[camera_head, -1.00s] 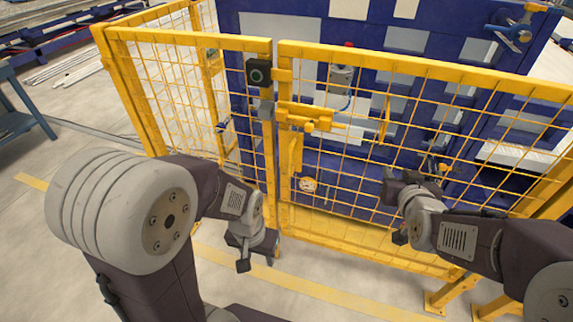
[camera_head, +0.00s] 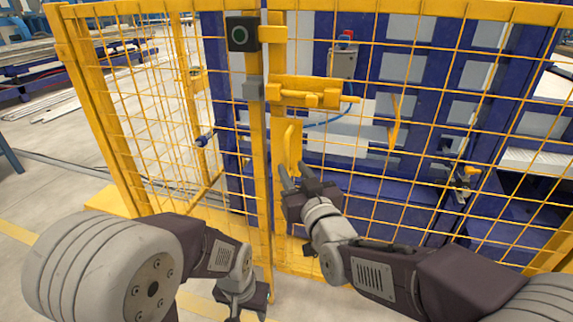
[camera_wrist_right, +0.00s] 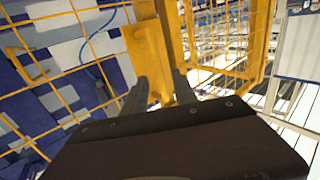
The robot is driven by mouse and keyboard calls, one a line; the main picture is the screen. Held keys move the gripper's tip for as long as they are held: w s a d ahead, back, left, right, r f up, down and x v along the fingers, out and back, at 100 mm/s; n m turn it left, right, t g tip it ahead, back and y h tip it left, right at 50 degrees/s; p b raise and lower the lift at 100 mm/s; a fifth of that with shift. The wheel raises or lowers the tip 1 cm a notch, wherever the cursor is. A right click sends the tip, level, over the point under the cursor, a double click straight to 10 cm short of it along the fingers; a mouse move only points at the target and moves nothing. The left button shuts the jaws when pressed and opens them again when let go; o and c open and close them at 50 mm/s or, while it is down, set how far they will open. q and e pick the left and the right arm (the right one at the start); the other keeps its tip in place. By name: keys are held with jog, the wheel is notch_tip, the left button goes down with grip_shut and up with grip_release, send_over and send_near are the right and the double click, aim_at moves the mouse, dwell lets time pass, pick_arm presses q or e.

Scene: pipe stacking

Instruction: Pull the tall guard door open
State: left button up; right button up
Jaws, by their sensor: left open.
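The tall guard door (camera_head: 279,62) is a yellow frame with wire mesh, standing shut against the fence post at its left edge in the head view. A yellow pull handle (camera_head: 290,138) sits on a plate below the bolt latch (camera_head: 305,93). My right gripper (camera_head: 291,167) is open at the lower end of the handle, fingers pointing up at it. In the right wrist view the yellow handle plate (camera_wrist_right: 147,52) lies ahead of the two spread fingers; whether they touch it I cannot tell. My left gripper (camera_head: 248,308) is open and empty, low in front of the fence.
Blue machinery (camera_head: 345,195) stands behind the mesh. Fence panels continue left. Open floor lies at the lower left.

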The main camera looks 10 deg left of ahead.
aim_at(288, 162)
jog(key=x, duration=0.5)
jog(key=shift+w+a+b, duration=0.15)
jog(key=shift+w+b, duration=0.15)
jog(key=shift+w, duration=0.05)
grip_shut()
dwell(1.0)
